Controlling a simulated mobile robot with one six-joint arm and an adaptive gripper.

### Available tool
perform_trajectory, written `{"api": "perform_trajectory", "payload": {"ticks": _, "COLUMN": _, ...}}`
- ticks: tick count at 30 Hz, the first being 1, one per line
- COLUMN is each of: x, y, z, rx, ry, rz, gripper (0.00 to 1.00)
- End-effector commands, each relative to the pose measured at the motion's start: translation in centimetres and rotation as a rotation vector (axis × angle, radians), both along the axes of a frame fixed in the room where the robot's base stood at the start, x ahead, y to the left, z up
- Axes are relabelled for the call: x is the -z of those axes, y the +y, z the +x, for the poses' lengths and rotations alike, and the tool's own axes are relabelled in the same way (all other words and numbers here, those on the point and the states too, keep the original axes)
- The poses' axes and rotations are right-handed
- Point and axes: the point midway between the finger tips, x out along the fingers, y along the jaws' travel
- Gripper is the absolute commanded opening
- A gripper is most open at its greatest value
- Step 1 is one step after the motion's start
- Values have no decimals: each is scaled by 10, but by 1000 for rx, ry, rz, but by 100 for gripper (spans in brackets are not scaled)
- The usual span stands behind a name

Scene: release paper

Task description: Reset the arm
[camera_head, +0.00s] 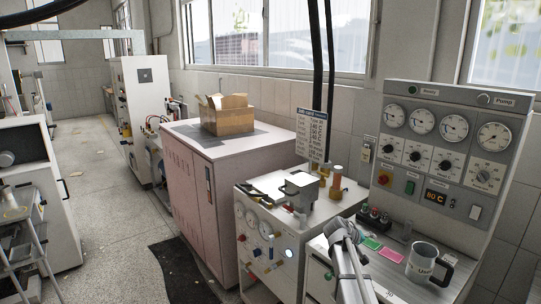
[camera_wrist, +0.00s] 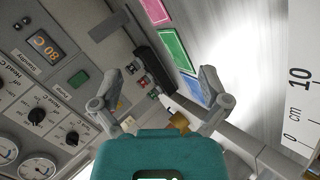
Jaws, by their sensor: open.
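My gripper (camera_head: 338,230) is at the end of my grey arm, above the left part of the grey instrument bench in the head view. In the wrist view its two fingers (camera_wrist: 160,92) are spread apart with nothing between them. A pink paper (camera_head: 390,255) and a green paper (camera_head: 372,244) lie flat on the bench to the right of my gripper. The wrist view shows the pink paper (camera_wrist: 156,12), the green paper (camera_wrist: 173,50) and a blue paper (camera_wrist: 193,88) in a row, the blue one partly covered by a finger.
A grey mug (camera_head: 424,264) stands on the bench right of the papers. The control panel (camera_head: 450,140) with gauges rises behind. A black block (camera_head: 374,219) with red knobs sits by the panel. A white ruler (camera_wrist: 301,80) shows in the wrist view. A pink cabinet (camera_head: 190,200) stands left.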

Motion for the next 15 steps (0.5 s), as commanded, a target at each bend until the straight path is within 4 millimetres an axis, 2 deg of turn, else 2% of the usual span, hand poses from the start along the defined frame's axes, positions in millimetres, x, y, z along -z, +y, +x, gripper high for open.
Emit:
{"api": "perform_trajectory", "payload": {"ticks": 1, "x": 8, "y": 11, "z": -28, "rx": 16, "ry": 17, "rz": 59, "gripper": 95}}
{"api": "perform_trajectory", "payload": {"ticks": 9, "x": 48, "y": 72, "z": -133, "rx": 87, "ry": 136, "rz": 391, "gripper": 95}}
{"api": "perform_trajectory", "payload": {"ticks": 15, "x": 65, "y": 123, "z": -210, "rx": 113, "ry": 247, "rz": 626, "gripper": 95}}
